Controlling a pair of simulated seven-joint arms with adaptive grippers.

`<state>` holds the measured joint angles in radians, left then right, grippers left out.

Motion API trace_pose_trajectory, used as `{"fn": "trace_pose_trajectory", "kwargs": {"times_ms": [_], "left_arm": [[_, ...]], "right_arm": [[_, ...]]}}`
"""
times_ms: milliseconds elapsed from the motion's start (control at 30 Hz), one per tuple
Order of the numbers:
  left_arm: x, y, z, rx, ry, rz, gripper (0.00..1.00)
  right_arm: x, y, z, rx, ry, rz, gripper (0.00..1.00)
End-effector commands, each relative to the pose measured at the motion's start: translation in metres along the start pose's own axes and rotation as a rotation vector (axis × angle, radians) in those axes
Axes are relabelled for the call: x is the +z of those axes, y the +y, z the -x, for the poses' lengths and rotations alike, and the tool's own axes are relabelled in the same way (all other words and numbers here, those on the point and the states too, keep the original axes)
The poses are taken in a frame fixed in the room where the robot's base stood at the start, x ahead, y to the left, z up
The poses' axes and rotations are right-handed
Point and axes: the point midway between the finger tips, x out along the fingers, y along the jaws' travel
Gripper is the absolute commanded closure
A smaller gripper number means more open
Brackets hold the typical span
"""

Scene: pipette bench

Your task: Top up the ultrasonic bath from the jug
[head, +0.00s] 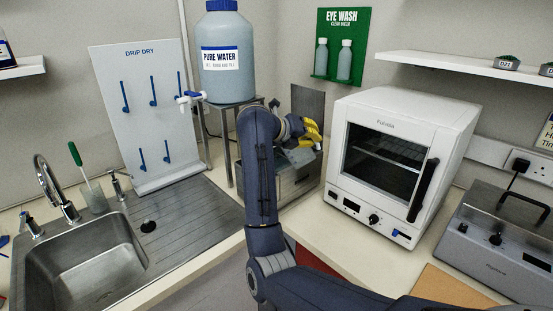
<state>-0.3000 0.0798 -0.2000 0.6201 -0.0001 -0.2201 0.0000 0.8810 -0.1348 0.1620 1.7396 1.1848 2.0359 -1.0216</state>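My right gripper (312,132) is at the back corner of the bench, with yellow parts showing at its end. It is over a steel box-shaped unit (272,188) that looks like the ultrasonic bath. A flat grey panel (308,104) stands upright behind the unit, perhaps its raised lid. A small grey-blue surface (297,158) shows just below the gripper; I cannot tell whether it is the jug or part of the unit. My arm hides much of the unit, and the finger opening is not clear. No jug can be clearly made out. My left gripper is out of view.
A pure water carboy (222,87) with a tap stands on a stand at the left. A sink (85,262) and drip-dry board (133,60) are further left. A white oven (395,160) stands close right, then a grey handled unit (505,240).

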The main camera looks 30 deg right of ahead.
Motion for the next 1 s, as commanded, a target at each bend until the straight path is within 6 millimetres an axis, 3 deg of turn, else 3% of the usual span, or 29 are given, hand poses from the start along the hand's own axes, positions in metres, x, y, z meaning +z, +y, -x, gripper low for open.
{"fn": "trace_pose_trajectory", "kwargs": {"times_ms": [733, 1000], "left_arm": [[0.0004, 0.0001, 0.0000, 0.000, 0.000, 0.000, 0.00], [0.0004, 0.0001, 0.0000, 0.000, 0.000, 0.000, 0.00]], "right_arm": [[-0.0001, -0.0004, 0.0001, 0.001, -0.001, -0.003, 1.00], [-0.0079, -0.0007, 0.0006, 0.045, -0.023, -0.089, 1.00]]}}
